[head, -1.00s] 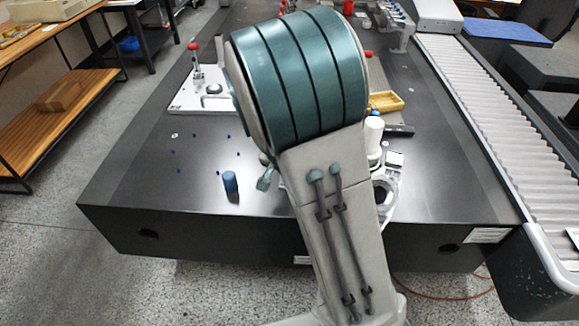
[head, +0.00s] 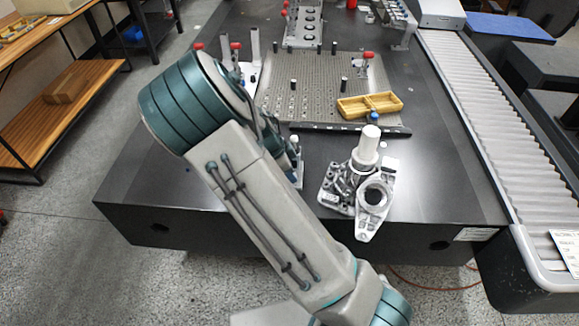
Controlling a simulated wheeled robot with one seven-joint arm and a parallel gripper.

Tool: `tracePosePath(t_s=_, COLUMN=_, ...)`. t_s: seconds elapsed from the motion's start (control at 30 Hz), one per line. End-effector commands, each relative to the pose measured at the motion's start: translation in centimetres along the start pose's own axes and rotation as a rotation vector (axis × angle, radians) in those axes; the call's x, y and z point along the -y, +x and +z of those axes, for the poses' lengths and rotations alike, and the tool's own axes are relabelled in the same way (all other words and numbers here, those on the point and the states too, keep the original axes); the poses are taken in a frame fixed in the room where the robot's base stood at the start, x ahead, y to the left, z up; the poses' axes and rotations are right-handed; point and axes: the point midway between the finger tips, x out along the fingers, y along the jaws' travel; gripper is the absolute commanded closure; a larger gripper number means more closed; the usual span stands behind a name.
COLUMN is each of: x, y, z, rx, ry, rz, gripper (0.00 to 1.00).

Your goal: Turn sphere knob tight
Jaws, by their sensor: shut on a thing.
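My arm crosses the left and middle of the head view, and my gripper's fingers are hidden behind it. A small blue ball-shaped knob (head: 374,117) shows just behind a white upright cylinder (head: 369,145); I cannot tell if it is the sphere knob. The cylinder stands on a grey metal casting (head: 372,215) near the table's front edge. Red knobs stand at the back, one on a clamp (head: 367,55) on the perforated plate and others (head: 236,46) left of it. What my gripper holds cannot be seen.
The dark table (head: 445,180) is clear to the right of the casting. A yellow divided tray (head: 369,97) sits on the perforated plate (head: 300,105). A roller conveyor (head: 475,110) runs along the right side. A wooden shelf (head: 50,125) stands at the left.

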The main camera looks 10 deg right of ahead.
Motion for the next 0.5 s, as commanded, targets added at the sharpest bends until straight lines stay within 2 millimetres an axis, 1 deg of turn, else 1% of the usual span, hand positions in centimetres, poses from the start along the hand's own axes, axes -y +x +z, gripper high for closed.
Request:
tracePosePath(t_s=0.2, x=0.11, y=-0.12, z=-0.11, rx=-0.001, ry=0.116, rz=0.050, gripper=1.00)
tracePosePath(t_s=0.5, x=0.19, y=0.00, z=-0.08, rx=0.000, ry=0.193, rz=0.080, gripper=1.00)
